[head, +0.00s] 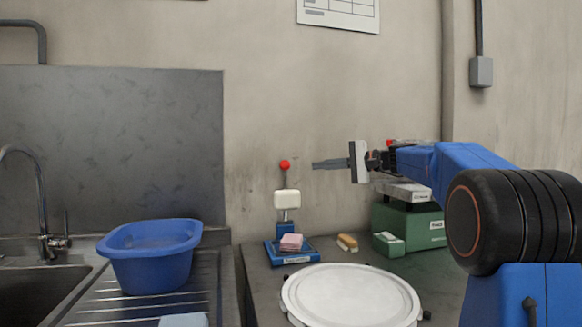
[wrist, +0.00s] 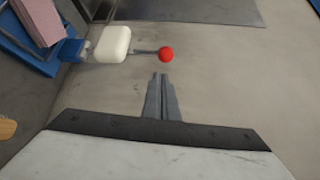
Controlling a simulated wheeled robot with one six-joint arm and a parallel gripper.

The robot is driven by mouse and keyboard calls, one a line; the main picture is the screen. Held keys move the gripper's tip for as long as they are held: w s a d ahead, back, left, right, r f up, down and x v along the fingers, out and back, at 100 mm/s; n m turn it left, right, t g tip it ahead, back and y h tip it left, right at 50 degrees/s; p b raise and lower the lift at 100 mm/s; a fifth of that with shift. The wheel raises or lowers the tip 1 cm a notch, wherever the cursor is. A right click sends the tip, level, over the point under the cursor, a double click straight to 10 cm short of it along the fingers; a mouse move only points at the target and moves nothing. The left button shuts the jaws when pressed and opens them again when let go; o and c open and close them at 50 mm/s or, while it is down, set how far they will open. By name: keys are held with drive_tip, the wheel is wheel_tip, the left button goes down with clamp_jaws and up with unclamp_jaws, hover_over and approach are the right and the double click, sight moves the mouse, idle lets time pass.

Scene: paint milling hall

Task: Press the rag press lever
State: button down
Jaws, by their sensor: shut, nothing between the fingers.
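The rag press (head: 287,222) stands on the counter against the wall, with a blue base and a cream block. Its lever (head: 285,177) sticks up from the block and ends in a red ball knob (head: 285,165). A pink rag or sponge (head: 291,242) lies on the base. In the wrist view the red knob (wrist: 166,54) is just beyond my fingertips, beside the cream block (wrist: 112,43). My gripper (head: 316,165) is shut and empty, to the right of the knob at about its height, with a small gap between them.
A blue basin (head: 150,254) sits on the drainer left of the press. A round white lid (head: 350,295) is in front. A tan brush or block (head: 347,242) and a green scale-like box (head: 415,225) stand to the right. The wall is close behind.

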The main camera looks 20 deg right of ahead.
drive_tip(key=shift+w+d+r, duration=0.25)
drive_tip(key=shift+w, duration=0.25)
drive_tip(key=shift+a, duration=0.1)
drive_tip(key=x, duration=0.9)
drive_tip(key=shift+w+a, duration=0.25)
drive_tip(key=shift+w, duration=0.1)
drive_tip(key=shift+s, duration=0.1)
